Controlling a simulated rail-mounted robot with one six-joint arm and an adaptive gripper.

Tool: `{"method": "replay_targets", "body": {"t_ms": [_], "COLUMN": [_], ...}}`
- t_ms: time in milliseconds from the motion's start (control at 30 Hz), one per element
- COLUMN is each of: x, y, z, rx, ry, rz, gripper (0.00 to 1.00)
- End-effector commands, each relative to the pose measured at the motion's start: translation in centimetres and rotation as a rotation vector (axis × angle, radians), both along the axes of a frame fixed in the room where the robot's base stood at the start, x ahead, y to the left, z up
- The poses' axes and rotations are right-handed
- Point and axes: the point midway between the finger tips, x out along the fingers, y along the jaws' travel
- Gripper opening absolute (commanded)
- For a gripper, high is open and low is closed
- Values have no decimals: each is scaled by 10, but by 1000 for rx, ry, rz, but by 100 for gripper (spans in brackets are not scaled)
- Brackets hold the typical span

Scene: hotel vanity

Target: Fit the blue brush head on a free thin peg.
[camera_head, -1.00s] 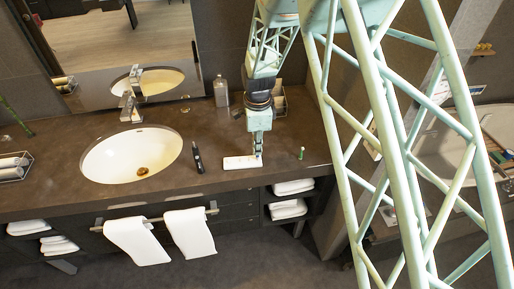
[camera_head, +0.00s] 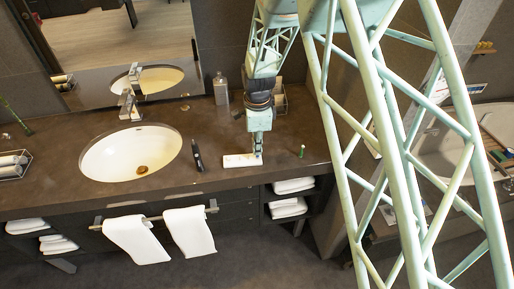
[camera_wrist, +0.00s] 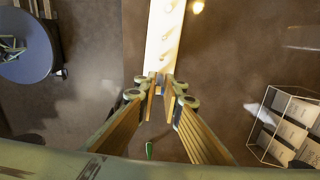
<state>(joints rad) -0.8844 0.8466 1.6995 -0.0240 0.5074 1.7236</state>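A white peg bar (camera_head: 236,160) lies on the dark counter in front of my gripper (camera_head: 258,154). In the wrist view the bar (camera_wrist: 164,30) runs up from the fingertips with several short pegs in a row. My gripper (camera_wrist: 162,82) points down at the bar's near end, fingers close together. A small blue piece, apparently the blue brush head (camera_wrist: 160,72), shows between the tips. The fingers hide most of it, and whether it touches a peg cannot be told. A green brush head (camera_head: 302,152) stands apart on the counter right of the bar; it also shows in the wrist view (camera_wrist: 149,149).
A black toothbrush handle (camera_head: 198,155) stands left of the bar, near the sink (camera_head: 130,153). A bottle (camera_head: 221,89) stands behind. A wire rack (camera_wrist: 287,125) with white items is at the right in the wrist view. The counter around the bar is mostly clear.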

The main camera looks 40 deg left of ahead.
Motion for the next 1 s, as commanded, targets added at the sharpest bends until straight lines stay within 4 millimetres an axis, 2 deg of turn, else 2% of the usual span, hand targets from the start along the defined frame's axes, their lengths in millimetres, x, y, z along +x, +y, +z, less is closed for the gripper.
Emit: {"method": "replay_targets", "body": {"t_ms": [467,667,1000], "x": [0,0,0], "y": [0,0,0], "z": [-3,-3,-3], "rx": [0,0,0], "ry": [0,0,0], "rz": [0,0,0], "gripper": [4,24,24]}}
